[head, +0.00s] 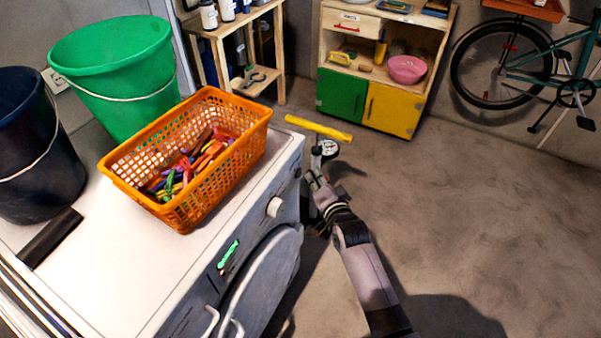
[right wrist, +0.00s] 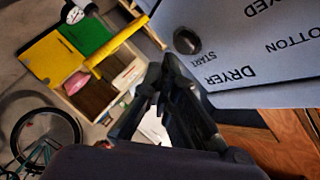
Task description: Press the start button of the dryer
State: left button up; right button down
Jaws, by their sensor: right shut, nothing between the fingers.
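The dryer (head: 85,240) is a white-topped machine at the left of the head view. Its front has a pale knob (head: 274,207), a green-lit display (head: 228,254) and a round door. In the right wrist view its grey panel (right wrist: 265,60) is seen close, rotated, with the words DRYER, START and COTTON. The start button (right wrist: 187,41), dark and round, sits beside the word START near the panel's edge. My right gripper (head: 315,176) is shut and empty, in front of the panel's far end. In the wrist view its fingertips (right wrist: 162,68) appear just below the button; contact cannot be told.
An orange basket (head: 228,136) of coloured pegs, a green bucket (head: 125,85) and a dark bucket (head: 30,150) stand on top. A pump with a yellow handle (head: 318,127) stands beyond my gripper. A cabinet (head: 345,60) and bicycle (head: 500,60) are behind. The floor at right is clear.

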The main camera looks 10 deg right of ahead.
jog(key=shift+s+d+p, duration=0.55)
jog(key=shift+s+d, duration=0.15)
jog(key=shift+d, duration=0.35)
jog(key=shift+s+d+p, duration=0.55)
jog(key=shift+s+d, duration=0.15)
jog(key=shift+d, duration=0.35)
